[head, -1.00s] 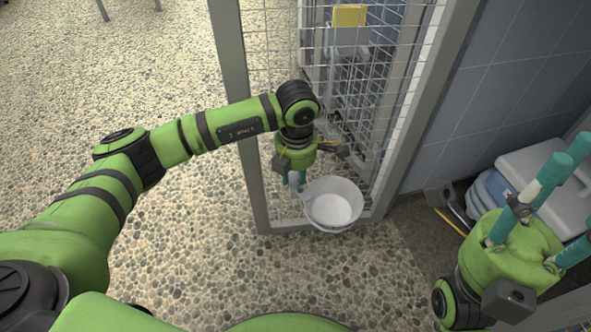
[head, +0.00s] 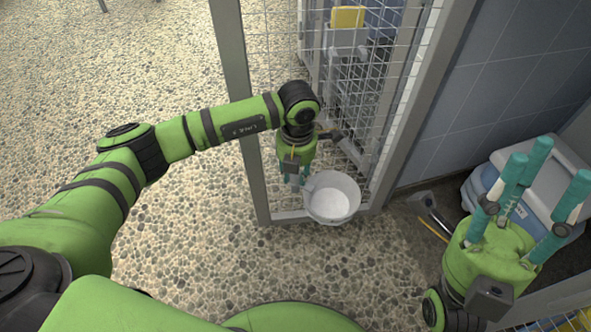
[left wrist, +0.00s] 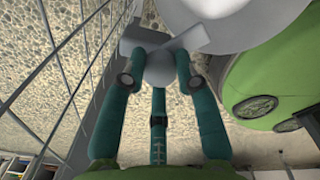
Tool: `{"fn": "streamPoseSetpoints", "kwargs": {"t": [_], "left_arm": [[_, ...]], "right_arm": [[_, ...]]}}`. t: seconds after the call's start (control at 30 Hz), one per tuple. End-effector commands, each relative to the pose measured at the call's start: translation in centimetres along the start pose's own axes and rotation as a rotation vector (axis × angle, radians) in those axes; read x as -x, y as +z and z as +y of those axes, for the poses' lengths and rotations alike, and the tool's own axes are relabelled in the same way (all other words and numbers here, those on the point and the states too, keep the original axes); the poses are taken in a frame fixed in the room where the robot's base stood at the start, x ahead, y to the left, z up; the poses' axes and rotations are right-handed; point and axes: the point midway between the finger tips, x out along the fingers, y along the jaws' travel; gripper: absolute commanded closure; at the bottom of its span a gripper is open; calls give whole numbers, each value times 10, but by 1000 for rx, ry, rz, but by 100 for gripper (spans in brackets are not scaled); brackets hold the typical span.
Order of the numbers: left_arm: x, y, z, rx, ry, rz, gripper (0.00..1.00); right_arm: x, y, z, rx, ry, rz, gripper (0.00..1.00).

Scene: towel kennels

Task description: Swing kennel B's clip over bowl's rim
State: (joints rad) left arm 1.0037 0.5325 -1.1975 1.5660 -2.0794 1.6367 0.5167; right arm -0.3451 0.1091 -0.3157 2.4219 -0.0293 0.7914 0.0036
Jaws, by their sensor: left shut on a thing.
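The white bowl (head: 333,206) sits at the foot of the mesh kennel door, against its lower part. My left gripper (head: 294,181) is just left of the bowl, fingers pointing down. In the left wrist view its teal fingers are shut on a light grey clip (left wrist: 160,68), which has a rounded knob and flat plates. The bowl's pale side (left wrist: 215,18) lies close beyond the clip. I cannot tell whether the clip overlaps the rim. My right gripper (head: 548,180) is at the lower right, its teal fingers pointing up, spread and empty.
The kennel door's mesh (head: 275,70) and its grey frame post (head: 237,90) stand close around my left arm. A blue and white cooler-like box (head: 545,170) is behind my right gripper. A dustpan-like tool (head: 425,203) lies by the wall. Pebbled floor in front is clear.

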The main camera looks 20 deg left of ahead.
Motion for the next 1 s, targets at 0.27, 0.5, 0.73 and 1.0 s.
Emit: {"fn": "streamPoseSetpoints", "kwargs": {"t": [0.27,0.5,0.73,1.0], "left_arm": [[-1,-1,0,-1,0,3,59],[0,0,0,-2,0,2,59],[18,1,0,-2,0,-3,59],[76,1,0,-2,2,-3,59]], "right_arm": [[0,0,0,0,0,0,60],[0,0,0,-1,0,-1,60],[0,0,0,-2,-1,-1,60],[0,0,0,-1,0,0,60]]}}
